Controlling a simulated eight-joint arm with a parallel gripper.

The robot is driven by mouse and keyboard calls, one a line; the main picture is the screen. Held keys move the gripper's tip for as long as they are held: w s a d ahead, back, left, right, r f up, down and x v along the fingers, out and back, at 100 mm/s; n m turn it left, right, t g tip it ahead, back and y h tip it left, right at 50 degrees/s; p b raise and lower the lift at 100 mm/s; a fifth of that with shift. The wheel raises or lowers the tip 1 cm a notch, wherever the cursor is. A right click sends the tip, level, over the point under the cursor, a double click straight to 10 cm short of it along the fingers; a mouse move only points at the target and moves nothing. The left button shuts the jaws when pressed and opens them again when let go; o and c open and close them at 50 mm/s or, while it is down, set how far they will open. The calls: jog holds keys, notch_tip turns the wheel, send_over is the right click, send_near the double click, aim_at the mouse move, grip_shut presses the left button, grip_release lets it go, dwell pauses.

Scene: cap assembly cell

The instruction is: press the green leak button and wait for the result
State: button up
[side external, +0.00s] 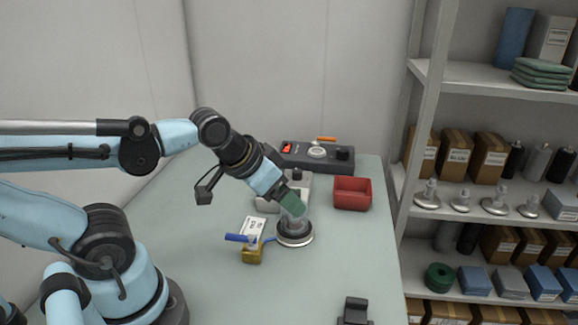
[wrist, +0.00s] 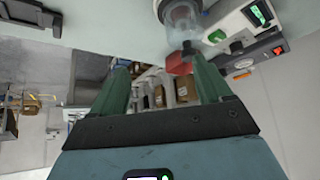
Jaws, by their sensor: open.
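The green button (wrist: 237,47) shows in the wrist view on the pale leak tester (wrist: 222,22), to the right of my fingers and apart from them. The tester has a lit green display (wrist: 260,13), too small to read. In the side view the tester (side external: 266,204) is partly hidden behind my gripper, and its button cannot be made out. My gripper (wrist: 157,62) is open with nothing between its green fingers. In the side view my gripper (side external: 292,204) points down at a clear cup on a round metal base (side external: 295,238); whether they touch is unclear.
A dark device (side external: 318,158) with a red display stands at the back. A red bin (side external: 352,193) is right of the tester. A yellow block (side external: 252,256) with a blue handle and a white card (side external: 254,227) lie left of the cup. A black holder (side external: 355,310) stands in front.

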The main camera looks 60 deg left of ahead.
grip_shut()
dwell(1.4)
